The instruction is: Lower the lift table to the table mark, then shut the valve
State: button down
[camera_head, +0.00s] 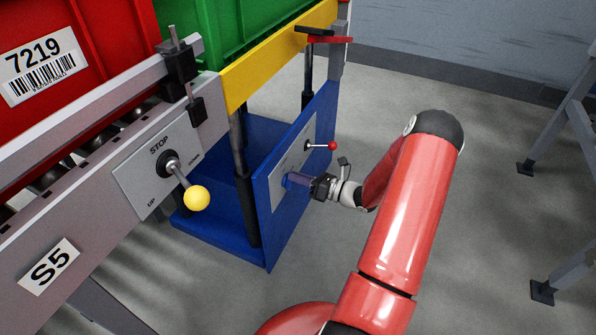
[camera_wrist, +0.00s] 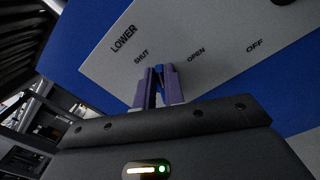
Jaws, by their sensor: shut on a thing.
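The lift table has a yellow top edge (camera_head: 280,52), dark posts and a blue base (camera_head: 215,232). A green bin (camera_head: 222,30) stands on it. On its blue side panel is a grey plate lettered LOWER, SHUT, OPEN and OFF in the wrist view (camera_wrist: 215,45). My gripper (camera_head: 297,181) is at this plate, shut on the small blue valve handle (camera_wrist: 160,70) between its purple fingers, near SHUT. The fingers hide most of the handle. A red-ball lever (camera_head: 332,146) sits on the same plate. I cannot make out the table mark clearly.
A conveyor frame (camera_head: 60,200) at left carries a red bin (camera_head: 90,50) and a yellow-ball lever (camera_head: 196,198) with STOP, UP and DOWN lettering. A red and black piece (camera_head: 318,40) shows by the table's far corner. Grey stand legs (camera_head: 566,120) are at right; floor between is clear.

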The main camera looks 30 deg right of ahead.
jog(key=m+p, duration=0.2)
jog(key=m, duration=0.1)
jog(key=m+p, duration=0.1)
jog(key=shift+w+d+f+m, duration=0.15)
jog(key=shift+d+m, duration=0.1)
jog(key=shift+m, duration=0.05)
jog(key=shift+w+d+f+m+p, duration=0.1)
jog(key=shift+f+m+p, duration=0.2)
jog(key=shift+m, duration=0.55)
jog(key=shift+d+f+m+p, duration=0.1)
jog(key=shift+m+p, duration=0.3)
jog(key=shift+m, duration=0.4)
jog(key=shift+w+f+m+p, duration=0.15)
jog(key=shift+m+p, duration=0.2)
jog(key=shift+m, duration=0.5)
jog(key=shift+s, duration=0.1)
jog(key=c, duration=1.5)
grip_release()
jog(key=v, duration=0.7)
jog(key=shift+s+d+b, duration=0.25)
jog(key=shift+s+b, duration=0.05)
jog(key=shift+s, duration=0.05)
